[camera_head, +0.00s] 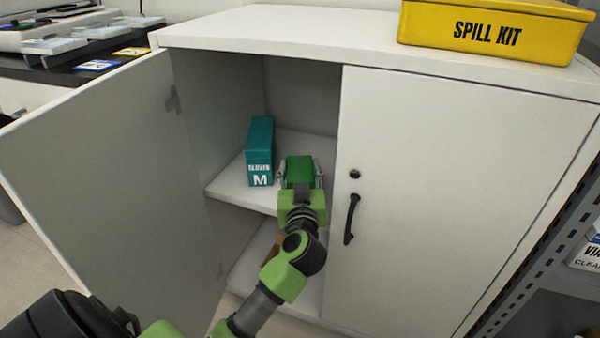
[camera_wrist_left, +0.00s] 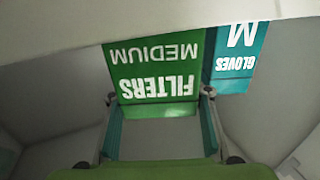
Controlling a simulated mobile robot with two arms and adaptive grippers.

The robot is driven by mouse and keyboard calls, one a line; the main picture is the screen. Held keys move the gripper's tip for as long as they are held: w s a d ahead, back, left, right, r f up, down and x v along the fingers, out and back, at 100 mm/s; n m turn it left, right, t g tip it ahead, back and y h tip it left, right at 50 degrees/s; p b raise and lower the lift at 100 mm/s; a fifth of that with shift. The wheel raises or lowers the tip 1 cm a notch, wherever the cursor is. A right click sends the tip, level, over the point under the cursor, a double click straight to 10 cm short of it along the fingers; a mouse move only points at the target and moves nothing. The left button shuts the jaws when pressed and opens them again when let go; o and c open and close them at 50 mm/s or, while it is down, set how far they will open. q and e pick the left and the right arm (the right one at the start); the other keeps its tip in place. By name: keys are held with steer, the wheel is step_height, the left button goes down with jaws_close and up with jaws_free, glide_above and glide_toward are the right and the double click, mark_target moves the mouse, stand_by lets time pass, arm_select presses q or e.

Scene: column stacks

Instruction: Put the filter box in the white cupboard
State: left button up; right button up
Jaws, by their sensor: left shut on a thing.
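The green filter box (camera_head: 300,170) is inside the white cupboard (camera_head: 260,18), over the middle shelf and right of the teal gloves box. In the left wrist view the filter box (camera_wrist_left: 153,75) shows its "FILTERS MEDIUM" label upside down. My left gripper (camera_head: 299,178) is shut on the filter box, with a finger on each side. It also shows in the left wrist view (camera_wrist_left: 158,98). I cannot tell whether the box's base touches the shelf. The cupboard's left door is open and its right door is shut. My right gripper is not in view.
The teal gloves box (camera_head: 260,150) stands on the middle shelf (camera_head: 232,183), close to the filter box; it also shows in the left wrist view (camera_wrist_left: 236,58). A yellow spill kit (camera_head: 490,32) sits on the cupboard top. The open door (camera_head: 110,180) is left of my arm. A brown object (camera_head: 272,250) is partly hidden below.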

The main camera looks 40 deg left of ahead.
arm_select(q)
steer(key=o, duration=1.1)
steer(key=shift+f, duration=0.1)
steer(key=shift+o, duration=0.2)
